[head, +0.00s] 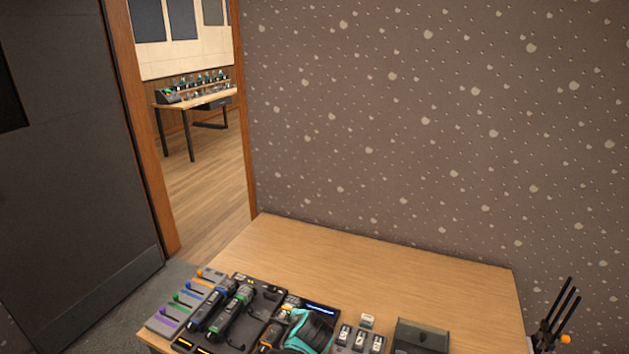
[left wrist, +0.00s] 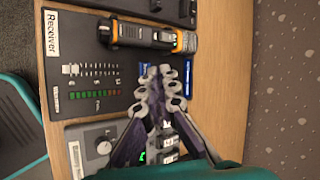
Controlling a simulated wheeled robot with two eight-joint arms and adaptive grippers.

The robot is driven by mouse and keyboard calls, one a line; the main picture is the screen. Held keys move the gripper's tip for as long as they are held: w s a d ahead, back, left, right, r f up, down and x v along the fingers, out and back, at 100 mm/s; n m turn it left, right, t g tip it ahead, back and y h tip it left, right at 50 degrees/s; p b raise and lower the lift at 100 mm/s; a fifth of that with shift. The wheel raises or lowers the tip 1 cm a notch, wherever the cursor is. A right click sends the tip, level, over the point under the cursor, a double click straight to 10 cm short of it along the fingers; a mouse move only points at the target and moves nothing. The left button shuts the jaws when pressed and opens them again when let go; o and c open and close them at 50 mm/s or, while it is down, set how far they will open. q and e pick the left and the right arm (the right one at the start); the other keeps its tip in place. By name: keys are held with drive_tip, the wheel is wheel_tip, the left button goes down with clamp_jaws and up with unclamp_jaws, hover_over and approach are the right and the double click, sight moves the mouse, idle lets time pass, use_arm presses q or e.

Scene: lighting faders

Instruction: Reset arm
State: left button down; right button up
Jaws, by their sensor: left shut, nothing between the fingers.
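My left gripper (left wrist: 163,75) is shut and empty, with its fingertips over the right part of the dark panel labelled Receiver (left wrist: 75,27) in the left wrist view. A pale slider knob (left wrist: 71,70) sits at the left end of its scale on that panel, apart from the fingers. In the head view my teal left wrist and gripper (head: 290,312) are at the bottom, low over the desk (head: 370,260), hiding part of the gear. The right gripper is not in view.
A fader board (head: 190,298) with coloured sliders lies at the desk's left edge, beside two handheld microphones (head: 230,315). A dark box (head: 420,338) and small white-labelled units (head: 359,338) stand to the right. The back of the desk is clear. A speckled wall (head: 420,120) rises behind.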

use_arm(q)
drive_tip(key=s+a+r+n+h, duration=0.1)
drive_tip(key=s+a+r+n, duration=0.2)
drive_tip(key=s+a+n, duration=0.3)
drive_tip(key=s+a+r+n+h, duration=0.1)
drive_tip(key=s+a+r+n, duration=0.2)
drive_tip(key=s+n, duration=0.9)
drive_tip(key=s+a, duration=0.2)
drive_tip(key=a, duration=0.1)
drive_tip(key=shift+s+a+n+g+h, duration=0.2)
drive_tip(key=shift+s+n+g+h, duration=0.1)
drive_tip(key=shift+s, duration=0.1)
